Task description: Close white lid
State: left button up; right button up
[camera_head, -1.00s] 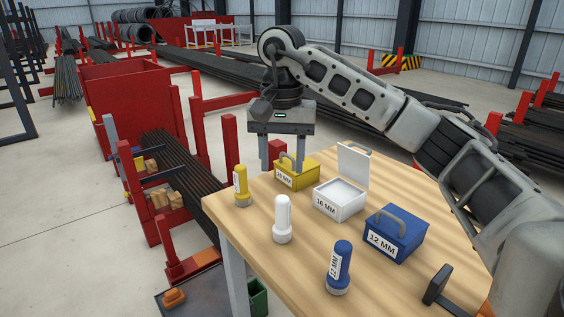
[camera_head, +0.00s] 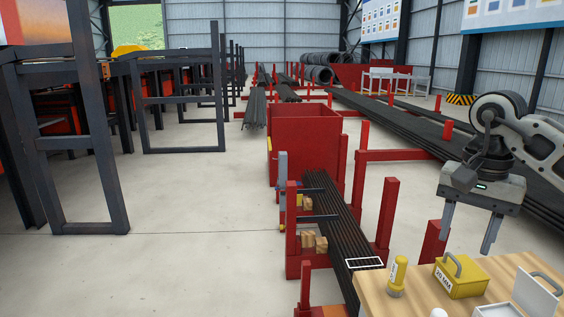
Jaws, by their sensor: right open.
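The white box (camera_head: 492,310) is at the bottom right of the head view, cut off by the lower edge. Its white lid (camera_head: 535,291) stands up, open, at the box's right side. My right gripper (camera_head: 466,244) hangs in the air to the upper left of the white lid, apart from it. Its two fingers are spread and point down, with nothing between them. A yellow box (camera_head: 460,277) with a handle on top stands just below the gripper, its lid down. My left gripper is not in view.
The wooden table (camera_head: 377,289) fills the bottom right corner. A yellow cylinder (camera_head: 398,277) stands near its left edge. A red bin (camera_head: 305,140) and a rack of dark bars (camera_head: 330,205) are left of the table. The concrete floor farther left is open.

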aim_at(532, 297)
jog(key=k, duration=1)
